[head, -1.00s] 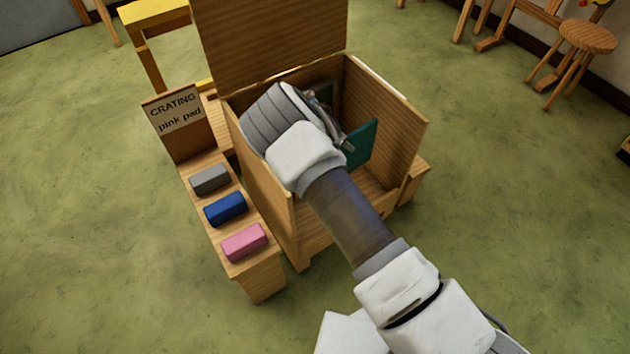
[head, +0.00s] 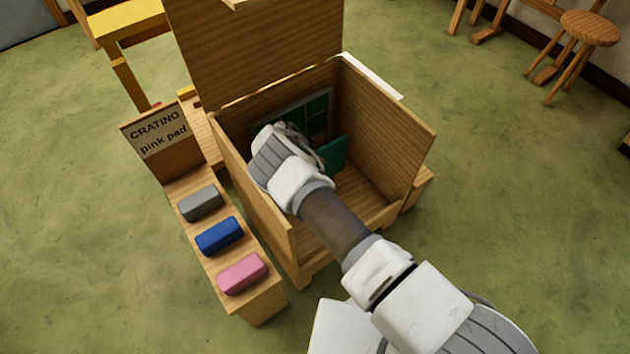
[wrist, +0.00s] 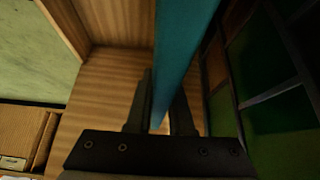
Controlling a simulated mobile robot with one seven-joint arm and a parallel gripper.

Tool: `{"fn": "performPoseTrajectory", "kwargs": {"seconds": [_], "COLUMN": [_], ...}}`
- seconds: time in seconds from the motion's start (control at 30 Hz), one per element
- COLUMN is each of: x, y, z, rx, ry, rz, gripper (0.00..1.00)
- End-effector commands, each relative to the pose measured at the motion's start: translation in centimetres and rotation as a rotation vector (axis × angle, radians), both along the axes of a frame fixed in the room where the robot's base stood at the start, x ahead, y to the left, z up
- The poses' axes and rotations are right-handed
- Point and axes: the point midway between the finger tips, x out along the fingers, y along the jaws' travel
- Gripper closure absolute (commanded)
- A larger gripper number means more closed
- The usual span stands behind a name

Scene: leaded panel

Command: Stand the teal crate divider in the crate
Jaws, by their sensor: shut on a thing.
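The wooden crate (head: 386,130) stands open with its lid raised at the back. The teal divider (head: 335,155) is inside it, partly hidden behind my gripper in the head view. In the wrist view the divider (wrist: 178,50) shows edge-on and upright between my two fingers. My gripper (wrist: 160,110) is shut on it, low inside the crate. The leaded panel (head: 317,112) with green panes stands at the crate's back, and in the wrist view it is on the right (wrist: 270,80), beside the divider. Whether the divider touches the crate floor is hidden.
A low wooden bench (head: 257,302) left of the crate holds a grey pad (head: 201,203), a blue pad (head: 219,236) and a pink pad (head: 241,273). A sign (head: 160,135) reads "CRATING pink pad". The crate's front floor is bare. A stool (head: 590,28) stands far right.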

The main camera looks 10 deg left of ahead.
Motion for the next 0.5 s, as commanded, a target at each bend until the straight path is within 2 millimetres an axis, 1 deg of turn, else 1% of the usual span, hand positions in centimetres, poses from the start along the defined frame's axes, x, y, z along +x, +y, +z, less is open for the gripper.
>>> {"fn": "performPoseTrajectory", "kwargs": {"seconds": [0.03, 0.1, 0.33, 0.5], "x": [0.1, 0.1, 0.1, 0.1], "y": [0.0, 0.0, 0.0, 0.0], "z": [-1.6, -2.6, -4.3, -6.8], "rx": [0.0, 0.0, 0.0, 0.0], "ry": [-0.001, -0.002, -0.002, -0.002], "rz": [0.001, 0.002, 0.002, 0.002], "gripper": [1.0, 1.0, 1.0, 1.0]}}
